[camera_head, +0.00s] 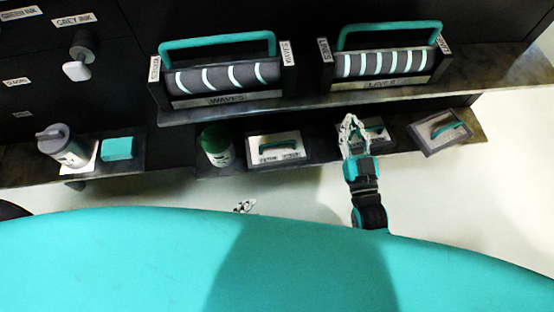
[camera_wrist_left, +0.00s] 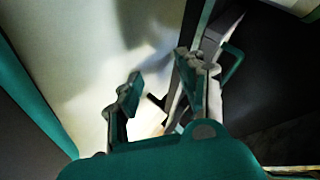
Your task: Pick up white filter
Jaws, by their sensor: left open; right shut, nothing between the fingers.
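Three framed plates with teal handles lie along the lower shelf in the head view. The left one (camera_head: 262,155) has the whitest face; its small label is unreadable, so I cannot confirm it is the white filter. The middle plate (camera_head: 379,124) is partly hidden by my right gripper (camera_head: 351,122), which is shut and empty in front of it. The right plate (camera_head: 425,132) lies tilted. Only the tip of my left gripper (camera_head: 244,206) shows, above the floor and below the left plate. In the left wrist view my left gripper (camera_wrist_left: 158,88) is open and empty, beside a panel with a teal handle (camera_wrist_left: 233,62).
A grey-lidded canister (camera_head: 65,148) and teal block (camera_head: 119,148) are at left.

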